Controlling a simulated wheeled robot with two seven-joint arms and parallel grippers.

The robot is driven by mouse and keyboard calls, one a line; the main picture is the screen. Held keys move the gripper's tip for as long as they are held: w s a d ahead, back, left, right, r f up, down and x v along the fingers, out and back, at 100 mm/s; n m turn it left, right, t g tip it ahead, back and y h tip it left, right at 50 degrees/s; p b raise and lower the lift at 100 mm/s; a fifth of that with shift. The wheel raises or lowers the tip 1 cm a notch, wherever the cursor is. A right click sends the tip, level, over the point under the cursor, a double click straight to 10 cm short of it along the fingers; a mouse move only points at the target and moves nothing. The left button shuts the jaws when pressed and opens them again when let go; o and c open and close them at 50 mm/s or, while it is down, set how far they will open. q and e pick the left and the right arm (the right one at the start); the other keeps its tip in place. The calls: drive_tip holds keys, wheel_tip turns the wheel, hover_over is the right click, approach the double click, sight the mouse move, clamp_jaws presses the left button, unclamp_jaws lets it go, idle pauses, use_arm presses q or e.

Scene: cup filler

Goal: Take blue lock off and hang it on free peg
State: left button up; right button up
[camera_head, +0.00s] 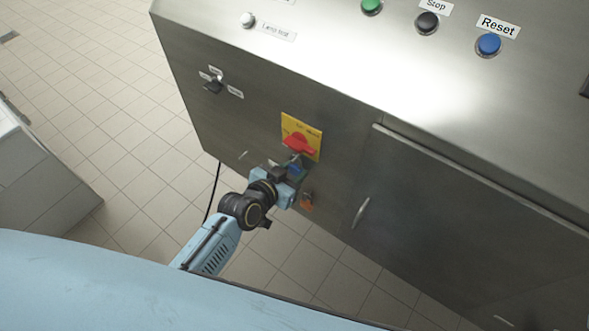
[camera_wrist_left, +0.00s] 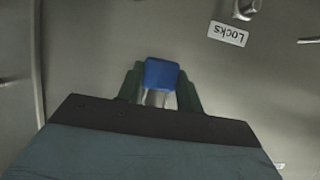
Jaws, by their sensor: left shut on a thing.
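The blue lock (camera_wrist_left: 162,73) is between the fingers of my left gripper (camera_wrist_left: 160,86), which is shut on it. Part of its bright shackle shows below the blue body in the wrist view. In the head view, the left gripper (camera_head: 291,172) is at the panel, just below the red switch handle (camera_head: 299,143) on its yellow plate (camera_head: 314,134). The gripper mostly covers the lock there; I cannot tell whether its shackle is still through the switch. An orange item (camera_head: 307,207) hangs just below right of the gripper. My right gripper is not in view.
A "Locks" label (camera_wrist_left: 228,33) and a metal fitting (camera_wrist_left: 243,9) show on the panel in the wrist view. A cabinet door handle (camera_head: 361,212) is to the right. A black selector (camera_head: 213,86) is upper left. A black cable (camera_head: 213,190) hangs beside the cabinet.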

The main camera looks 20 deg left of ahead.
use_arm(q)
drive_tip(key=shift+r, duration=0.15)
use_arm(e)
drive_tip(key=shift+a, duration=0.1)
use_arm(q)
drive_tip(key=shift+r, duration=0.25)
drive_tip(key=shift+r+p, duration=0.4)
drive_tip(key=shift+r, duration=0.1)
drive_tip(key=s+a, duration=0.3)
drive_tip(key=s, duration=0.5)
drive_tip(key=s+a+p, duration=0.1)
drive_tip(key=s+a, duration=0.2)
drive_tip(key=s, duration=0.6)
drive_tip(key=shift+f, duration=0.15)
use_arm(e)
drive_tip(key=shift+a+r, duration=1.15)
